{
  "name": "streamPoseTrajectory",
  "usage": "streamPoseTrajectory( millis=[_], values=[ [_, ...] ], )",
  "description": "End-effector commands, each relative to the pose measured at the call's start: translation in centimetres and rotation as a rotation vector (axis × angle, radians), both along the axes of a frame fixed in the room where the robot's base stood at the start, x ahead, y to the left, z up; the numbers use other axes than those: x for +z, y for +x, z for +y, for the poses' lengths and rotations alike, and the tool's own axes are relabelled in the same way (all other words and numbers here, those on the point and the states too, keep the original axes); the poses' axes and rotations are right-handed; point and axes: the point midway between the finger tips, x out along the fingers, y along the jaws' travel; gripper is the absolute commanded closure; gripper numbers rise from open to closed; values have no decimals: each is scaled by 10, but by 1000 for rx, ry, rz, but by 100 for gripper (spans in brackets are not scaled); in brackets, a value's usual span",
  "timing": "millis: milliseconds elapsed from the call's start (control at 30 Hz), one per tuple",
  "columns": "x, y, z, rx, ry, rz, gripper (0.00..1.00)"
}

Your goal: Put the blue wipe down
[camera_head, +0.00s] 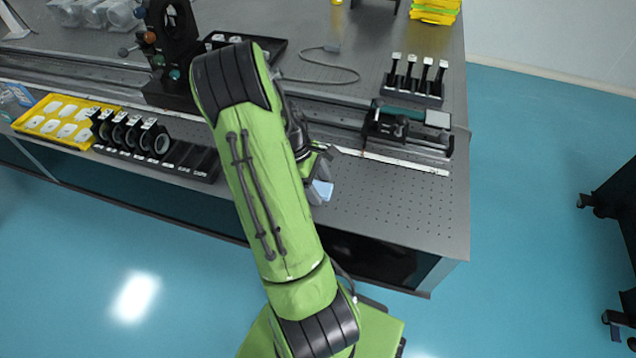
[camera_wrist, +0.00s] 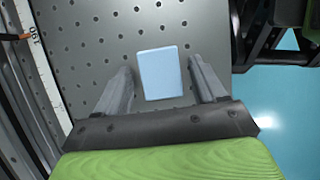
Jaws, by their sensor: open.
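The blue wipe (camera_wrist: 160,74) is a small light-blue rectangle between and just beyond my open fingers in the wrist view. It appears to lie on the perforated table top (camera_wrist: 100,25), with clear gaps to both fingers. In the head view the blue wipe (camera_head: 322,190) shows beside my gripper (camera_head: 318,180), near the table's front edge. My arm hides part of the gripper there. In the wrist view my gripper (camera_wrist: 163,88) is open, with one finger on each side of the wipe. I cannot tell its exact height above the table.
A rail (camera_head: 375,158) with a mounted stage (camera_head: 405,125) runs behind the gripper. A black rack of round optics (camera_head: 150,140) and a yellow tray (camera_head: 62,122) stand at left. A holder with several upright pieces (camera_head: 412,85) is at back right. The front right table top (camera_head: 420,205) is clear.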

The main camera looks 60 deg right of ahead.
Motion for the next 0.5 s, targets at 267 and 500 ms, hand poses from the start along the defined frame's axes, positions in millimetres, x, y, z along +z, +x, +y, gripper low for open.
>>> streamPoseTrajectory(
  millis=[267,500],
  values=[
    [3,0,0,-1,0,0,29],
    [52,19,2,2,-4,-3,29]
  ],
)
